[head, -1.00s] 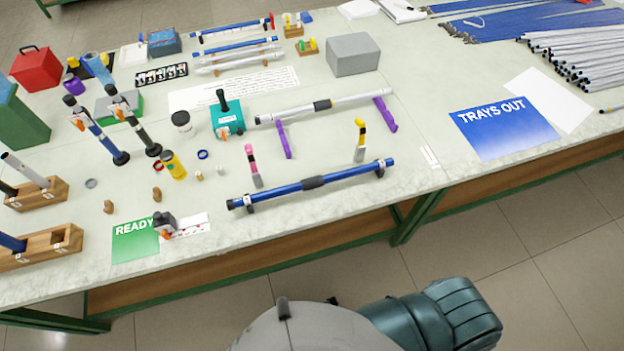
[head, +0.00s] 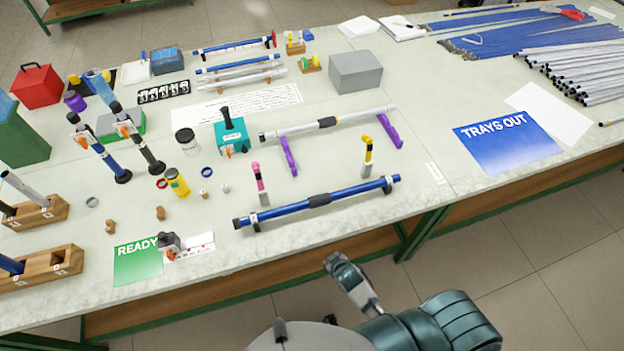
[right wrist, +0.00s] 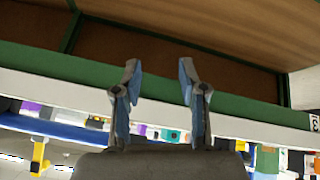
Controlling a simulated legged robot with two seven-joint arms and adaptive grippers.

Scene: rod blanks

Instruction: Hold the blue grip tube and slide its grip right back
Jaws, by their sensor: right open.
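The blue grip tube (head: 354,191) lies level near the table's front edge, close above the tabletop. Its dark grip (head: 319,200) sits around the middle of the tube, with bare blue on both sides. Dark end pieces show at both ends. My right arm (head: 350,283) is in front of the table, below the tube and apart from it. My right gripper (right wrist: 158,68) is open and empty in the right wrist view, its two fingers spread before the green table edge. A blue bar, perhaps the tube, shows there at lower left. My left gripper is not in view.
A pink-handled tool (head: 260,186) and a yellow-handled tool (head: 367,156) stand just behind the tube. A silver tube (head: 365,117) lies on purple rests (head: 289,156) farther back. A green READY mat (head: 138,264) is at left, a blue TRAYS OUT sheet (head: 507,142) at right.

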